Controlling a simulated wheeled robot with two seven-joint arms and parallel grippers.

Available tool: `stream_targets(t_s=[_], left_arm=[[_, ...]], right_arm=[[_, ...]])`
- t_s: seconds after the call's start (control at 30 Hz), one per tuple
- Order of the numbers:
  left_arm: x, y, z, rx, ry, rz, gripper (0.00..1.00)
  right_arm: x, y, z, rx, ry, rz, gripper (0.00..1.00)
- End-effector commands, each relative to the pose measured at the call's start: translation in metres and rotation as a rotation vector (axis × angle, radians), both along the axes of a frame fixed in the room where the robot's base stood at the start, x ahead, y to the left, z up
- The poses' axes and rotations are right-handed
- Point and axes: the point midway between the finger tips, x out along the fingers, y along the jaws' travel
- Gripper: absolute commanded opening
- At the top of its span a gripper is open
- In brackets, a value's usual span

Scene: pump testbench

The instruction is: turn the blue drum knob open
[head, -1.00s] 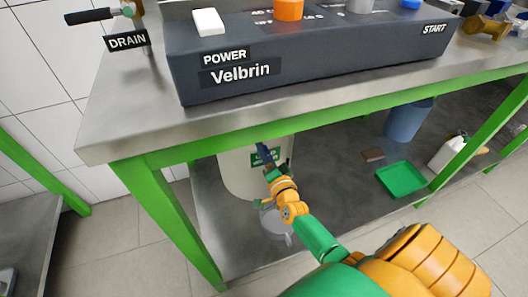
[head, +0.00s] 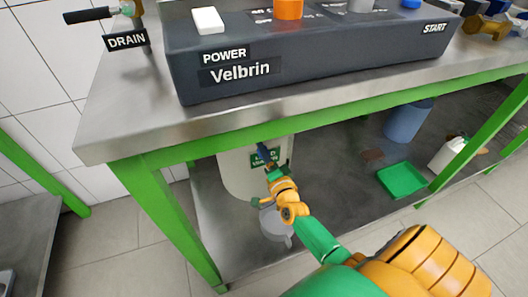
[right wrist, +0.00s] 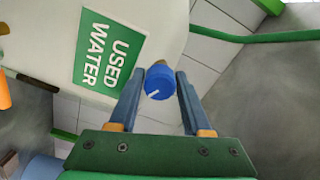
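The blue drum knob (right wrist: 159,82), with a white mark line, sits on the white drum beside its green "USED WATER" label (right wrist: 108,50) in the right wrist view. My right gripper (right wrist: 160,76) is open, with one finger on each side of the knob. Narrow gaps show between the knob and the fingers, so I see no clear contact. In the head view the white drum (head: 234,176) stands under the bench, and my right gripper (head: 268,156) reaches to its label. There the knob is hard to make out behind the fingers. My left gripper is not in view.
The bench's green front rail (head: 330,118) runs above my right forearm. On the lower shelf are a grey round vessel (head: 274,224), a green tray (head: 402,179), a blue bin (head: 408,120) and a white bottle (head: 447,153). The dark Velbrin panel (head: 330,62) stands on top.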

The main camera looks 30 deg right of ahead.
Motion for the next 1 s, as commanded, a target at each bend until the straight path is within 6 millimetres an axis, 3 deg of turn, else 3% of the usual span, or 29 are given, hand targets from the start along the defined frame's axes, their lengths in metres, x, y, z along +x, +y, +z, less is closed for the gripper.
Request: stream_targets(t_s=[0.07, 0.37, 0.7, 1.0], left_arm=[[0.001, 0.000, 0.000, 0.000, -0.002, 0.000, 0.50], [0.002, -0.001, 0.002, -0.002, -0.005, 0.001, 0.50], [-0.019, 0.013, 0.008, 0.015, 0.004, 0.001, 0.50], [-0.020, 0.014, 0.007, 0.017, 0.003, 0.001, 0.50]], right_arm=[[0.000, 0.000, 0.000, -0.001, 0.000, 0.000, 0.71], [-0.003, 0.001, 0.000, 0.000, 0.002, 0.000, 0.71], [-0.063, 0.015, 0.001, 0.001, 0.003, 0.001, 0.71], [-0.069, 0.017, 0.000, -0.001, 0.001, 0.001, 0.71]])
